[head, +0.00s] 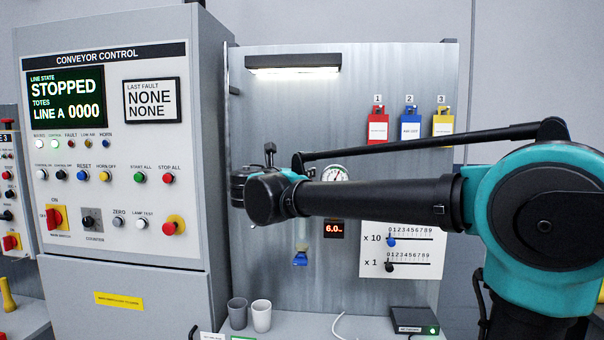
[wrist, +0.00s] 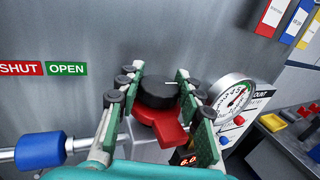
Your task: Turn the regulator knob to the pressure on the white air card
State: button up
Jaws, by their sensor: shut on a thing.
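In the wrist view my gripper (wrist: 160,90) is closed around the black round regulator knob (wrist: 158,94), with a green-backed finger on each side. The knob has a white pointer mark on its right side. A red part (wrist: 160,127) sits just below it, between the fingers. A round white gauge (wrist: 234,96) with a green band stands right of the fingers; it also shows in the head view (head: 336,174). A red digital readout (head: 335,228) shows 6.0. In the head view my gripper (head: 241,188) is at the panel's left side and the knob is hidden. I cannot identify the white air card.
A blue valve handle (wrist: 40,150) lies left of my gripper, below SHUT and OPEN labels. The conveyor control cabinet (head: 115,240) stands at the left. Two cups (head: 261,315) and a black box (head: 414,320) stand on the ledge below. Red, blue and yellow tags hang upper right.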

jog(key=shift+n+t+y, duration=0.3)
jog(key=shift+n+y, duration=0.1)
jog(key=shift+y, duration=0.2)
jog(key=n+y, duration=0.2)
jog(key=y, duration=0.1)
jog(key=n+t+y, duration=0.1)
jog(key=n+y, duration=0.1)
jog(key=y, duration=0.1)
jog(key=shift+d+y, duration=0.15)
jog(key=shift+y, duration=0.15)
jog(key=shift+n+g+y, duration=0.3)
jog(key=shift+n+y, duration=1.1)
jog(key=shift+y, duration=0.6)
jog(key=o, duration=1.2)
jog(key=shift+a+h, duration=0.2)
jog(key=shift+h, duration=0.1)
